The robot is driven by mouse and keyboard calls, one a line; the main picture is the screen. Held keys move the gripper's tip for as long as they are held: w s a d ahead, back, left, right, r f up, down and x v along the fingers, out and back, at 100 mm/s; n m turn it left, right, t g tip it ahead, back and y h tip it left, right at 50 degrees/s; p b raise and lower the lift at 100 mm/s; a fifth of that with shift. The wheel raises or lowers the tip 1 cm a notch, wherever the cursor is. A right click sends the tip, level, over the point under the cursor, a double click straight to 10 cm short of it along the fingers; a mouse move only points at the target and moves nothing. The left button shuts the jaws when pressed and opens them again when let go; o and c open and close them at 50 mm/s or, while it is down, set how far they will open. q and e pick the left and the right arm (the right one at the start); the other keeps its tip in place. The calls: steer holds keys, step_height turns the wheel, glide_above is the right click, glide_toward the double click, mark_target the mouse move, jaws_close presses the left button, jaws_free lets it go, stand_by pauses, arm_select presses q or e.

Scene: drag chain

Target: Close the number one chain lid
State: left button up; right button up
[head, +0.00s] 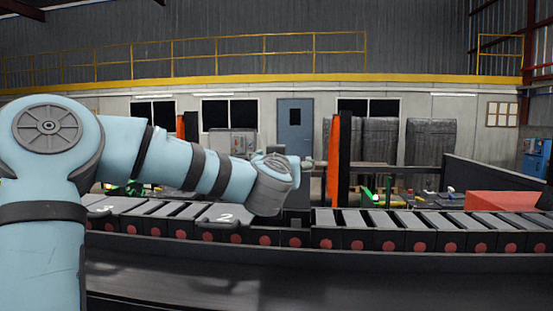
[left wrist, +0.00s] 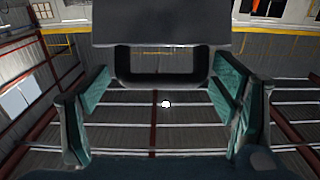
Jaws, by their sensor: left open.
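The black drag chain (head: 370,240) runs across the head view, with a lid marked 2 (head: 226,217) and a lid marked 3 (head: 103,208) lying on it at the left. No number one mark is readable. A dark upright piece (head: 298,196) stands right of lid 2, partly behind my arm; I cannot tell if it is the number one lid. My left gripper (left wrist: 165,88) is open. In the left wrist view, a dark grey panel with a looped frame (left wrist: 162,30) lies at and above its fingers; contact is unclear. My right gripper is not in view.
An orange post (head: 333,160) and a black post (head: 344,155) rise behind the chain, close right of my left wrist. Open slatted chain links extend to the right, beside a red block (head: 500,204). A dark flat surface (head: 300,290) in front looks clear.

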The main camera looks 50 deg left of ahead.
arm_select(q)
steer(key=shift+s+a, duration=0.2)
steer(key=shift+s, duration=0.1)
steer(key=shift+c, duration=0.4)
steer(key=shift+w+d, duration=0.1)
steer(key=shift+w, duration=0.2)
steer(key=c, duration=1.3)
steer(key=shift+s+d+f+b, duration=0.2)
steer(key=shift+s+f+b, duration=0.05)
steer(key=shift+b, duration=0.35)
steer(key=o, duration=1.3)
steer(key=shift+o, duration=0.4)
steer(key=shift+a, duration=0.2)
steer(key=shift+f, duration=0.1)
